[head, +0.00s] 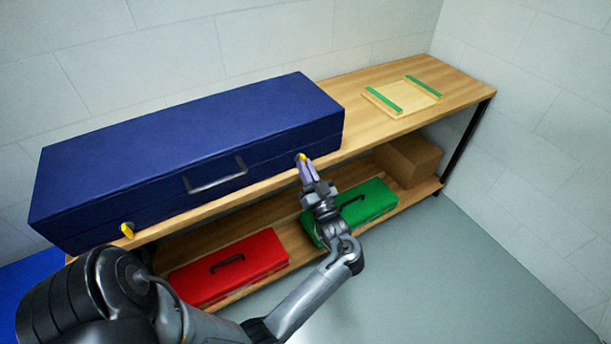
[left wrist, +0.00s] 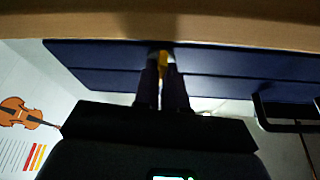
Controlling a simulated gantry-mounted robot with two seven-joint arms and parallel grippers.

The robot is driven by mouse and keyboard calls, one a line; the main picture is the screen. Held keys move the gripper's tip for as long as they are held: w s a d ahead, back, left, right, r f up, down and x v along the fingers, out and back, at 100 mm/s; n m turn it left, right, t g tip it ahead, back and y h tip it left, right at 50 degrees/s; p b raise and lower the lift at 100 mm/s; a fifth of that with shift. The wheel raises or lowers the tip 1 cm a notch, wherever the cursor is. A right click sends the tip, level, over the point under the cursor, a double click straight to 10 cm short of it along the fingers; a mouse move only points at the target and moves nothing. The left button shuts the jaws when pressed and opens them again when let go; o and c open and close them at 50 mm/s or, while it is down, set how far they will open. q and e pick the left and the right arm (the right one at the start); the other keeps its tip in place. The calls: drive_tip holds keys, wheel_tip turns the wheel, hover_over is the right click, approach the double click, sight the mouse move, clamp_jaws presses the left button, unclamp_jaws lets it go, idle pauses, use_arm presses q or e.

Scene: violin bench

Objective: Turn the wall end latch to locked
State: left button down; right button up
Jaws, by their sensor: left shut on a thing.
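A long dark blue case (head: 190,135) lies shut on the wooden bench. A small yellow latch (head: 301,156) is on its front face near the right end. My left gripper (head: 306,166) reaches up to this latch from the front and is shut on it. In the left wrist view, the yellow latch (left wrist: 165,62) shows between the two fingertips (left wrist: 162,76), against the blue case side (left wrist: 100,62). The fingers hide part of it, so its exact angle is hard to tell. A second yellow latch (head: 127,230) is near the case's left end. My right gripper is not in view.
A black handle (head: 215,175) sticks out of the case front between the latches. A wooden tray with green strips (head: 403,95) is on the bench at right. The lower shelf holds a red box (head: 230,266), a green box (head: 372,205) and a cardboard box (head: 408,160).

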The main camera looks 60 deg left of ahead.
use_arm(q)
drive_tip(key=n+g+b, duration=0.1)
drive_tip(key=n, duration=0.2)
drive_tip(key=shift+w+f+g+b, duration=0.1)
drive_tip(key=shift+g+b, duration=0.2)
drive_tip(key=shift+b, duration=0.1)
drive_tip(key=c, duration=1.2)
unclamp_jaws()
